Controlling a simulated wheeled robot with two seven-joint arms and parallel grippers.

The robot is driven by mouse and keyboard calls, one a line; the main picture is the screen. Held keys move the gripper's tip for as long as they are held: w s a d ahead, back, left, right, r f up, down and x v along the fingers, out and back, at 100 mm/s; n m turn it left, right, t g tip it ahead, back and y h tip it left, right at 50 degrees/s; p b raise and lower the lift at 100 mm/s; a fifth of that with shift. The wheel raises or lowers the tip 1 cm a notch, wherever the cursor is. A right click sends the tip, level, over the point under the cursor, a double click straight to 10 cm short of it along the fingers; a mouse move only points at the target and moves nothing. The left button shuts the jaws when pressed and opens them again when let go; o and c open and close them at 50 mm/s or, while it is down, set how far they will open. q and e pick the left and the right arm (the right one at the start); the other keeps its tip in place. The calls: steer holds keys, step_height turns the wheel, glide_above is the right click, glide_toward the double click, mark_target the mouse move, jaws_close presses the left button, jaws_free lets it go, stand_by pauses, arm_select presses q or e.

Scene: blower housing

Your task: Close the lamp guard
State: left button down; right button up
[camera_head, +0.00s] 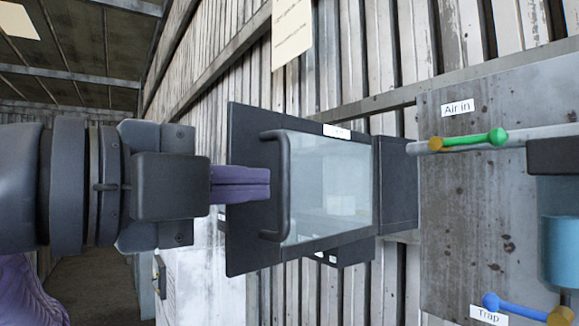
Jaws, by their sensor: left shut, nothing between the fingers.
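The lamp guard (250,130) is a dark-framed panel with a pale, see-through window, in the middle of the head view. A dark bar handle (283,190) runs up and down its left side. The panel sits at a slant to the wall, with a dark housing (397,185) at its right edge. How far it stands open is hard to tell. My left gripper (268,184) comes in from the left, its purple fingers shut and empty. The fingertips overlap the guard's left frame, just left of the handle; whether they touch is unclear. My right gripper is not in view.
On the right, a grey panel (450,240) carries an "Air in" label (457,108), a green lever (475,140) on a pipe, a "Trap" label (488,316) and a blue lever (515,308). A paper sheet (292,30) hangs above the guard on the corrugated wall.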

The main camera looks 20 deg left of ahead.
mark_target(288, 185)
arm_select(q)
steer(key=p+x, duration=0.4)
steer(key=x, duration=0.6)
steer(key=a, duration=0.2)
steer(key=a+p, duration=0.1)
steer(key=a, duration=0.1)
steer(key=shift+s+f, duration=0.1)
steer(key=shift+s, duration=0.3)
steer(key=shift+w, duration=0.1)
